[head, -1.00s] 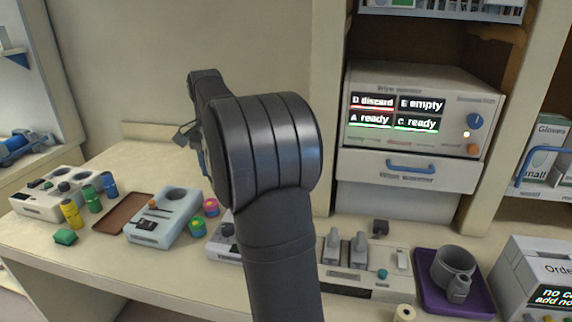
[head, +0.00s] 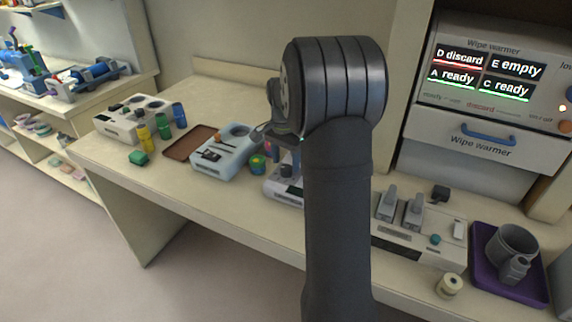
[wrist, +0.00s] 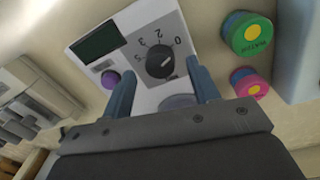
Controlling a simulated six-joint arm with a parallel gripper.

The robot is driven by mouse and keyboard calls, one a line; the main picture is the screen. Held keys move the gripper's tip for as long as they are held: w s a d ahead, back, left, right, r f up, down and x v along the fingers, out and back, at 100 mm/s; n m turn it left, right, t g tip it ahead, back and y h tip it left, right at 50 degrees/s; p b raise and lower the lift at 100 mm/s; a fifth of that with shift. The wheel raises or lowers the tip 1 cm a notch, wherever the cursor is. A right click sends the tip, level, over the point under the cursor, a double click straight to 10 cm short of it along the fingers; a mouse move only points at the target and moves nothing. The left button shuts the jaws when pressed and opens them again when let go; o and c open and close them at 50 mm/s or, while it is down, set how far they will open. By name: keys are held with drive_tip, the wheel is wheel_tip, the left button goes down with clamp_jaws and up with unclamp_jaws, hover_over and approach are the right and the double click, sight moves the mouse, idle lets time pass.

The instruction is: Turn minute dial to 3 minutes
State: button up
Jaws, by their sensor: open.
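The minute dial (wrist: 160,61) is a dark round knob on a pale timer unit (wrist: 143,27), marked 0, 2, 3 and 5 along its edge. A white line shows on the knob, but I cannot tell which number it marks. My gripper (wrist: 161,69) is open, its blue-grey fingers on either side of the dial in the wrist view; I cannot tell whether they touch it. The unit also has a dark green display (wrist: 100,42) and a purple button (wrist: 110,79). In the head view the timer unit (head: 283,189) is partly hidden behind my arm.
A green-and-yellow round container (wrist: 248,34) and a pink one (wrist: 249,83) stand close on the right in the wrist view. In the head view, a pale blue device (head: 226,152) is left of the timer, and a grey-levered unit (head: 420,243) is right.

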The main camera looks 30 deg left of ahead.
drive_tip(key=shift+f, duration=1.05)
drive_tip(key=c, duration=1)
drive_tip(key=shift+o, duration=0.2)
